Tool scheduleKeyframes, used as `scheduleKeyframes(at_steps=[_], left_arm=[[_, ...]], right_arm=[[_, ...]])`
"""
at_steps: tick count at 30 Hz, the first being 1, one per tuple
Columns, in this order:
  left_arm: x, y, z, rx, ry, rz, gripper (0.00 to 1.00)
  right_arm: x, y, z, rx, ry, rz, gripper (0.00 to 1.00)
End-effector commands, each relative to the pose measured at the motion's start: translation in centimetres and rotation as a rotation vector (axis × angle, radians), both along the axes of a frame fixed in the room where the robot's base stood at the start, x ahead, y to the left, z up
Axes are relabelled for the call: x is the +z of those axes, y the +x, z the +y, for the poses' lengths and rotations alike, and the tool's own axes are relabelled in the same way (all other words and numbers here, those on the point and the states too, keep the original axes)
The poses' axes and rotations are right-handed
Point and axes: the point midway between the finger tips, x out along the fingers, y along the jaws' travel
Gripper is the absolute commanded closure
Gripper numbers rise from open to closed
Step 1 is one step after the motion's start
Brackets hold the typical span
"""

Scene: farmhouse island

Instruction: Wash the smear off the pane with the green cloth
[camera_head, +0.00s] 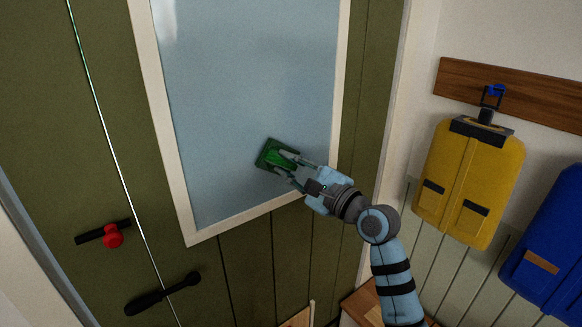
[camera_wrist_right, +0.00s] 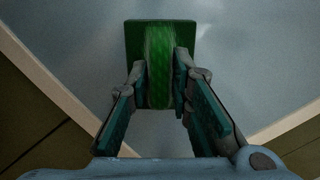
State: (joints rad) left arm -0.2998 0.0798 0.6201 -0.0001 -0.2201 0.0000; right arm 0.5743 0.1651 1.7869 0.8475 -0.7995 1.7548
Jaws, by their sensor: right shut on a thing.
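The pane (camera_head: 240,90) is a pale blue-grey panel in a cream frame on a green plank door. A faint whitish streak (camera_head: 165,22) shows near its upper left; I cannot tell for sure that it is the smear. My right gripper (camera_head: 286,169) is shut on the green cloth (camera_head: 270,150), a dark green square pad with a raised grip. It is at the lower right part of the pane; in the right wrist view the cloth (camera_wrist_right: 133,40) lies against or just in front of the pane (camera_wrist_right: 250,60). I cannot tell whether it touches. My left gripper is not in view.
The door has a black handle (camera_head: 160,296) and a red knob (camera_head: 113,236) at lower left. The pane's front is otherwise clear.

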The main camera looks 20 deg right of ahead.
Motion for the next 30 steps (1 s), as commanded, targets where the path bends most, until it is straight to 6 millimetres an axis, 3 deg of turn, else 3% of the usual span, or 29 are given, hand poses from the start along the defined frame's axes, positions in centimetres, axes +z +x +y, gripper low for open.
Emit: scheduleKeyframes(at_steps=[22, 30], left_arm=[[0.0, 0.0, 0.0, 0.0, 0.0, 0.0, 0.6], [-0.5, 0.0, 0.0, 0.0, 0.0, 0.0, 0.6]], right_arm=[[0.0, 1.3, 0.5, 0.0, 0.0, 0.0, 1.0], [-0.1, 2.2, -2.1, -0.001, -0.002, 0.0, 1.0]])
